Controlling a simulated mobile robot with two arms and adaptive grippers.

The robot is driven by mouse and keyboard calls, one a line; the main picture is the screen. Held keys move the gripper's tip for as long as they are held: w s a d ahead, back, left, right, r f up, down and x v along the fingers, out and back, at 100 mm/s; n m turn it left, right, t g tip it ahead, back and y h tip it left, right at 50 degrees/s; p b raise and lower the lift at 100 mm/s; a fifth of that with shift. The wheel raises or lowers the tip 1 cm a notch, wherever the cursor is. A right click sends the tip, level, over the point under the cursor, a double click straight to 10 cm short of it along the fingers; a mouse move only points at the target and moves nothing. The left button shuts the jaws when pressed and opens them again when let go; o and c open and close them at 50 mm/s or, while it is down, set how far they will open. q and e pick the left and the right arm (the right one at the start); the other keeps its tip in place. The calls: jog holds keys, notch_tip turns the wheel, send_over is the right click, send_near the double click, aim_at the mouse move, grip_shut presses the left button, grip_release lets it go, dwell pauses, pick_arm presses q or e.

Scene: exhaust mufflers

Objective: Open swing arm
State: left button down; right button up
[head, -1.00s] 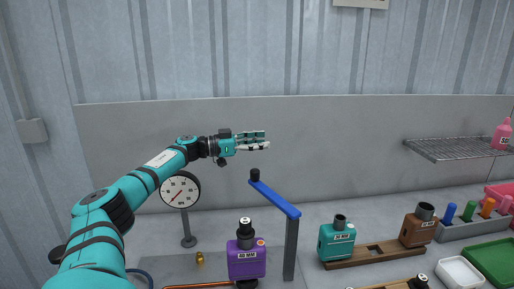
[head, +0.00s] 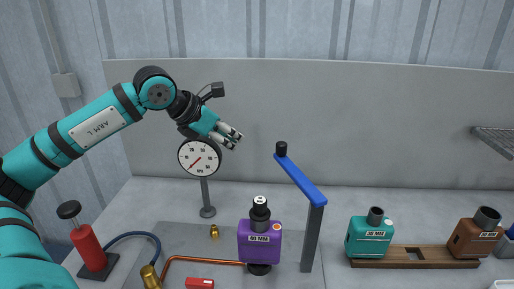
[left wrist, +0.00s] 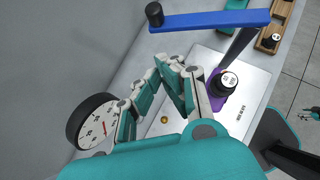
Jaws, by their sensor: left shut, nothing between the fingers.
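The swing arm (head: 301,182) is a blue bar on top of a dark upright post (head: 312,240). It points back and to the left, with a black knob (head: 281,148) at its free end. In the left wrist view the blue bar (left wrist: 215,19) crosses the top, beyond my fingers. A teal gripper-like part, perhaps my right gripper (left wrist: 311,115), shows small at the wrist view's right edge.
A round dial gauge (head: 199,157) on a stand is just below my left gripper. A red hand pump (head: 88,244) stands front left. Teal (head: 369,236) and brown (head: 474,236) mufflers sit on a wooden holder (head: 398,263) at right. The grey wall (head: 400,130) is behind.

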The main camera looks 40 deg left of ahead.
aim_at(277, 145)
pick_arm(q)
jog(key=w+d+f+p, duration=0.1)
jog(key=w+f+p, duration=0.1)
jog(key=w, duration=0.1)
jog(key=w+d+f+p, duration=0.1)
jog(key=w+f+p, duration=0.1)
jog(key=w, duration=0.1)
jog(key=w+d+f+p, duration=0.1)
jog(key=w+f+p, duration=0.1)
jog(key=w, duration=0.1)
jog(key=shift+w+d+f, duration=0.1)
jog(key=shift+w+d, duration=0.1)
jog(key=shift+w, duration=0.2)
pick_arm(e)
notch_tip(277, 145, up, 7)
jog(key=shift+s+f, duration=0.2)
jog(key=shift+s, duration=0.2)
pick_arm(q)
jog(key=w, duration=0.1)
jog(key=w+d+m+h, duration=0.1)
jog(key=w, duration=0.1)
jog(key=shift+w+d, duration=0.15)
jog(key=shift+w+d+f, duration=0.1)
jog(key=shift+w+d, duration=0.05)
jog(key=shift+w, duration=0.2)
pick_arm(e)
jog(key=shift+w+f, duration=0.15)
jog(key=shift+w, duration=0.1)
pick_arm(q)
jog(key=shift+s, duration=0.2)
